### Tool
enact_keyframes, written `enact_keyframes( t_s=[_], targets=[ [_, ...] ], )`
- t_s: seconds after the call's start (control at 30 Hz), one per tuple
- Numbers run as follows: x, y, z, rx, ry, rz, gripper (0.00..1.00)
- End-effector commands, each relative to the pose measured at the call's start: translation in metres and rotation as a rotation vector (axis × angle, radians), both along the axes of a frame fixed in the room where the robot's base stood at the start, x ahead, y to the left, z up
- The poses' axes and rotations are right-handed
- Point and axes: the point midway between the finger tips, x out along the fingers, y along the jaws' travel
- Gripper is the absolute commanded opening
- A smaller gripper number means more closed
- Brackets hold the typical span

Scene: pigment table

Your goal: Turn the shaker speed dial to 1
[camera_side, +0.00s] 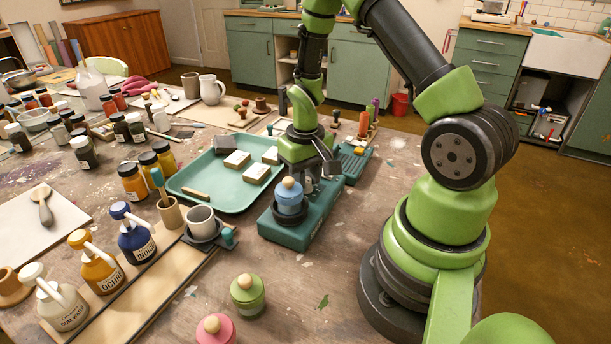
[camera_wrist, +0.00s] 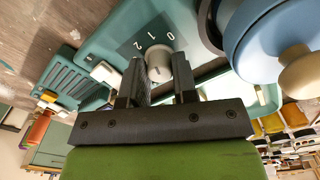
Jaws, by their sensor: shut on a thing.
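The shaker is a teal box (camera_side: 312,226) on the table, right of the tray. A blue jar (camera_side: 289,199) with a wooden knob on its lid stands in a dark holder on it, and the jar also shows in the wrist view (camera_wrist: 270,38). In the wrist view a pale speed dial (camera_wrist: 159,67) sits on a dark plate marked 0, 1 and 2 (camera_wrist: 152,36). My gripper (camera_wrist: 160,72) is shut on the dial, one finger on each side. I cannot tell which number the dial points at. In the side view the arm hides the dial.
A teal tray (camera_side: 207,203) with pale blocks lies left of the shaker. Green (camera_side: 247,295) and pink (camera_side: 216,330) lidded jars stand near the front. Many paint bottles crowd the left side.

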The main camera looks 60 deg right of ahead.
Motion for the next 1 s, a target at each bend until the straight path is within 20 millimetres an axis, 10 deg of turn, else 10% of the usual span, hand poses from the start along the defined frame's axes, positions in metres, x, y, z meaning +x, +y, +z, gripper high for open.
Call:
enact_keyframes(
  t_s=[0.13,0.17,0.27,0.63,1.0],
  targets=[
    [0.0,0.0,0.0,0.0,0.001,-0.002,0.03],
    [0.0,0.0,0.0,0.0,0.001,-0.002,0.34],
    [0.0,0.0,0.0,0.0,0.0,-0.002,0.52],
    [0.001,0.0,0.008,-0.001,-0.003,-0.002,0.52],
    [0.001,0.0,0.073,-0.002,-0.007,-0.002,0.52]
  ],
)
